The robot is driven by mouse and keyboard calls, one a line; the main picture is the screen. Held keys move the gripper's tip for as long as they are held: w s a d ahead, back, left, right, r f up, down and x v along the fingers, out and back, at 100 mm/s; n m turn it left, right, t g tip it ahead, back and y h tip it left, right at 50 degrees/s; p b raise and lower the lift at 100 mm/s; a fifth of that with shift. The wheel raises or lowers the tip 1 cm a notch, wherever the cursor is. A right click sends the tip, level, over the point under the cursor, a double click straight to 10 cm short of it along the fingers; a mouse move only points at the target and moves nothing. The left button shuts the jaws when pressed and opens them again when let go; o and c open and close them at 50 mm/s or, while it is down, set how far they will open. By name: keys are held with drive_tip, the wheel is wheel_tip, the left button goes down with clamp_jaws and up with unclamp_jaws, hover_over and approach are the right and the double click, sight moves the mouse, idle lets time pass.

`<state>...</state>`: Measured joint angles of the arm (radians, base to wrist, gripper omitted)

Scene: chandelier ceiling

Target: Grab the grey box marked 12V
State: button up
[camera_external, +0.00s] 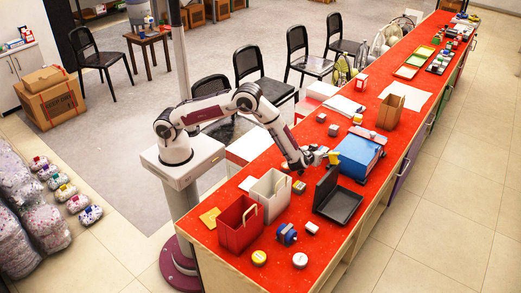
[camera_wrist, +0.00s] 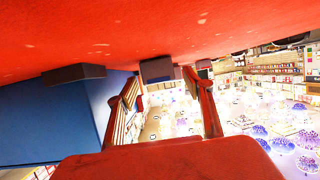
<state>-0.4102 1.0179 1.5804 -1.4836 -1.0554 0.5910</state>
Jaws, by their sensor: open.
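My gripper (camera_external: 317,157) is low over the red counter (camera_external: 222,232), just left of the blue box-like case (camera_external: 358,152). In the wrist view, which looks upside down, its two reddish fingers (camera_wrist: 161,77) are apart with nothing held between them. A small dark grey box (camera_wrist: 156,70) sits on the counter beyond the fingertips, seen between them. Small greyish boxes also stand on the counter in the outside view, one at the back (camera_external: 333,130) and one nearer (camera_external: 299,187). No 12V marking is legible, so I cannot tell which box bears it.
The blue case fills the left of the wrist view (camera_wrist: 45,120). An open black case (camera_external: 340,204), a red bag (camera_external: 240,225) and a white bag (camera_external: 270,194) stand nearer. A tan bag (camera_external: 390,111) stands behind. A yellow object (camera_external: 334,157) is close beside my gripper.

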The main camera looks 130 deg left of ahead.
drive_tip(key=c, duration=1.2)
drive_tip(key=shift+r, duration=0.2)
wheel_tip(320, 180, up, 10)
drive_tip(key=shift+f, duration=0.15)
idle(0.4)
